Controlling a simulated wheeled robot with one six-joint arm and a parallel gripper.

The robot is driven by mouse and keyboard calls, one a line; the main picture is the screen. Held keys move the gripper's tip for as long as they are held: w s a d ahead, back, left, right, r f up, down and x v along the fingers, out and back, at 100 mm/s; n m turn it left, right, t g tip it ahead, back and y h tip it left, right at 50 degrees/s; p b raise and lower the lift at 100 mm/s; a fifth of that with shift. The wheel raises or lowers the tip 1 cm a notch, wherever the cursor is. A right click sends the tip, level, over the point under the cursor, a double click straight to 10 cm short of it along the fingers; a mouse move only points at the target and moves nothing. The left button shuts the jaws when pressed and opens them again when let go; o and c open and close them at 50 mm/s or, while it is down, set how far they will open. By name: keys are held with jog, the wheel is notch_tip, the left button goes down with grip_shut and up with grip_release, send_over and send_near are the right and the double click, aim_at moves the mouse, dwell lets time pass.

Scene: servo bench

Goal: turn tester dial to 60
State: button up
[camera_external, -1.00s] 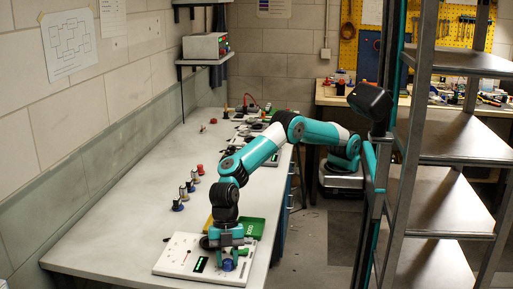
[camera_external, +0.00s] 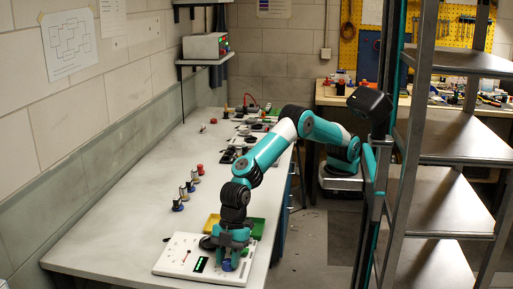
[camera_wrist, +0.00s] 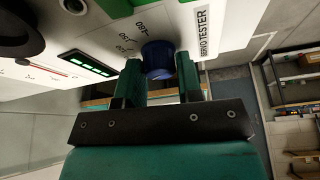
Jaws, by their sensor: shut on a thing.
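The servo tester (camera_external: 180,257) is a white panel at the near end of the bench. Its blue dial (camera_external: 227,265) sits at the panel's right side, under my gripper (camera_external: 233,262). In the wrist view, my gripper (camera_wrist: 159,75) is shut on the blue dial (camera_wrist: 158,58), one finger on each side. Printed marks, among them 120 and 180, show beside the dial; its pointer is hidden. A lit green display (camera_wrist: 86,63) shows bars on the panel, and also appears in the external view (camera_external: 201,265).
A yellow tray (camera_external: 211,222) and a green tray (camera_external: 257,228) lie just behind the tester. Several knobbed parts (camera_external: 187,190) stand in a row along the bench's middle. The bench's left part is clear. A metal shelf rack (camera_external: 455,150) stands at right.

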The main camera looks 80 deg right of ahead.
jog(key=shift+m, duration=0.5)
jog(key=o, duration=0.9)
jog(key=v, duration=0.5)
jog(key=b+v, duration=0.1)
jog(key=v, duration=1.1)
jog(key=shift+s+r, duration=0.25)
